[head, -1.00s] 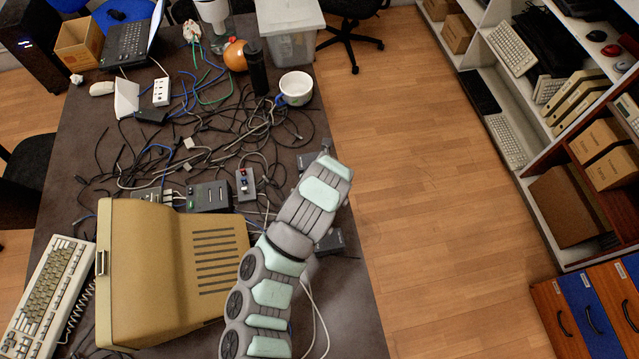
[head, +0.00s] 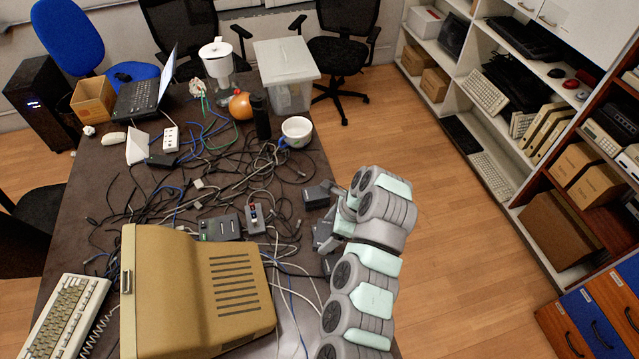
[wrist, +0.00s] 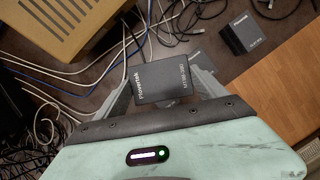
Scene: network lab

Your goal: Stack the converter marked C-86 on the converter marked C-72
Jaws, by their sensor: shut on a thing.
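My gripper (wrist: 165,95) is shut on a dark grey converter (wrist: 160,81) with pale lettering; the marking is too small to read. In the head view my gripper (head: 328,240) is above the table's right side, partly hidden by my arm. In the wrist view a grey device (wrist: 197,57) shows partly behind the held converter, mostly covered by it and the finger. Another dark converter (wrist: 245,34) lies apart to the upper right, near the table edge; it also shows in the head view (head: 316,197). I cannot tell which is C-72.
A beige monitor (head: 185,290) stands left of my gripper, with a keyboard (head: 62,315) beyond it. Cables (head: 235,165) cover much of the table. A grey box with ports (head: 220,228) and a small switch box (head: 256,219) lie nearby. The floor (head: 440,215) is clear at right.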

